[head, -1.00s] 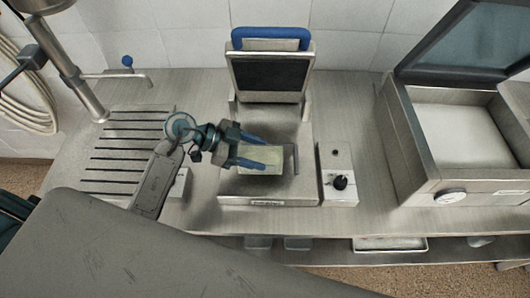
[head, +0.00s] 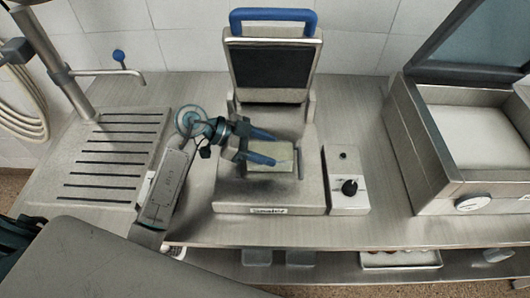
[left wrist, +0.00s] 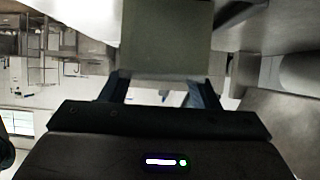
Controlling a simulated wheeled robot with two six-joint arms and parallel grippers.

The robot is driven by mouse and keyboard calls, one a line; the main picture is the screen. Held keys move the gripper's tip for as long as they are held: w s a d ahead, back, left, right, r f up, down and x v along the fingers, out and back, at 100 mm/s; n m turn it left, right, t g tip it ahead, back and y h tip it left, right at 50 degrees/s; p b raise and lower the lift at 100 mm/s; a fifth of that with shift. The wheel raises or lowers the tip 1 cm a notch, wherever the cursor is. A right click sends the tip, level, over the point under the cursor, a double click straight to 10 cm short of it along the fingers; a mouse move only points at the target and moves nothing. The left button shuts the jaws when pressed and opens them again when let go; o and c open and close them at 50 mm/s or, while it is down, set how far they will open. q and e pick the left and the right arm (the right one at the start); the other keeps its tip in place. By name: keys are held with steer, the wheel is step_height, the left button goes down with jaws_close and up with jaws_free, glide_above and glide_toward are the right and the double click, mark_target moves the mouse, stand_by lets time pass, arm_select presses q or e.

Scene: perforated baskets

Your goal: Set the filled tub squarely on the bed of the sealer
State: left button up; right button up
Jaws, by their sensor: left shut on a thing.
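The sealer (head: 232,195) stands on the counter with its blue-handled lid (head: 272,68) raised. The pale yellowish tub (head: 268,155) is over the sealer's bed, inside the low bracket at its right side. My left gripper (head: 268,152) reaches in from the left, its blue fingers shut on the tub, one at the far side and one at the near side. I cannot tell whether the tub touches the bed. In the left wrist view the tub (left wrist: 166,38) shows as a greenish block between the fingers; its contents are not clear. My right gripper is not in view.
A control box with a black knob (head: 349,188) stands right of the sealer. An open-lidded steel chamber (head: 440,150) is further right. A slotted drainer (head: 110,160) with a tap (head: 110,72) is at left. A lower shelf holds trays (head: 400,259).

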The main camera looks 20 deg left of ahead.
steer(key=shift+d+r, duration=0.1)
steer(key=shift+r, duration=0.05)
arm_select(q)
steer(key=o, duration=1.1)
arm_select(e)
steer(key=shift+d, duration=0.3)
arm_select(q)
steer(key=shift+r, duration=0.1)
steer(key=shift+s+a+r, duration=0.15)
steer(key=shift+a, duration=0.35)
steer(key=b+v, duration=0.3)
steer(key=v, duration=0.8)
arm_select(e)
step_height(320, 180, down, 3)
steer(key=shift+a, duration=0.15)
